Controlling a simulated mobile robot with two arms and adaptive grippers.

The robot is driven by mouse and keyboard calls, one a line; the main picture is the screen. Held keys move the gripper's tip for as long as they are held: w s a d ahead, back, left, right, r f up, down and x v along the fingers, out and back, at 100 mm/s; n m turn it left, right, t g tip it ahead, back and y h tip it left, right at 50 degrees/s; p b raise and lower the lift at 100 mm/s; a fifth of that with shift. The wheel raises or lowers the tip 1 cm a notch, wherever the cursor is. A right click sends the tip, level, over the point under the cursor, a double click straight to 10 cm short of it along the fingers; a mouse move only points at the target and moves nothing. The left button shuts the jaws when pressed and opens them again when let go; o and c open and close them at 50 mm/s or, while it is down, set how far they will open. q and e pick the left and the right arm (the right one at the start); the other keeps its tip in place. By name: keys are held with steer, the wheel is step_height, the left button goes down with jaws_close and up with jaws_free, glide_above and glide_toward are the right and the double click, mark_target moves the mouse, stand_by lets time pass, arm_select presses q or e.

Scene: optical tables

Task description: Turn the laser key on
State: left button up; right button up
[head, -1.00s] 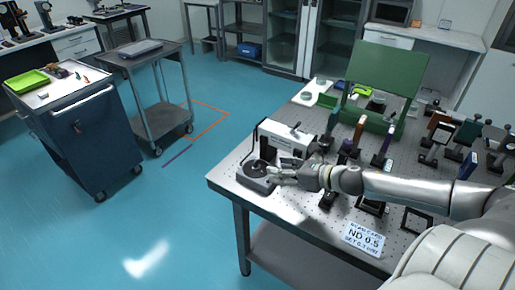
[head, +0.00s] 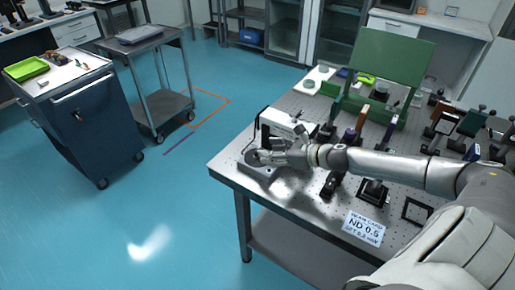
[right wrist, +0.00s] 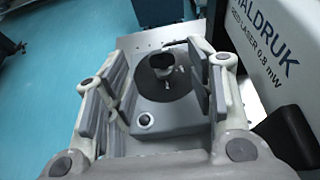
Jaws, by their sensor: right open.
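The laser key switch is a grey box (head: 256,172) at the table's near left corner. In the right wrist view, the box (right wrist: 172,119) has a round black dial with a dark key (right wrist: 161,64) standing in it, and a round button at its front. My right gripper (head: 264,157) is over the box. In the right wrist view its open fingers (right wrist: 158,78) stand on either side of the key, with gaps showing. The white laser unit (head: 287,124) is just behind; its lettering shows in the right wrist view (right wrist: 262,45). My left gripper is out of view.
A label card (head: 364,228) lies at the front. A blue cart (head: 85,120) and a grey trolley (head: 160,103) stand left, with clear floor between.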

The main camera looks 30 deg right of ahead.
mark_target(257, 149)
steer(key=p+x, duration=0.1)
steer(key=x, duration=0.3)
steer(key=shift+w+a, duration=0.1)
steer(key=shift+w, duration=0.2)
steer(key=shift+p+x, duration=0.4)
steer(key=shift+x, duration=0.4)
steer(key=shift+f, duration=0.15)
steer(key=c, duration=1)
steer(key=shift+c, duration=0.2)
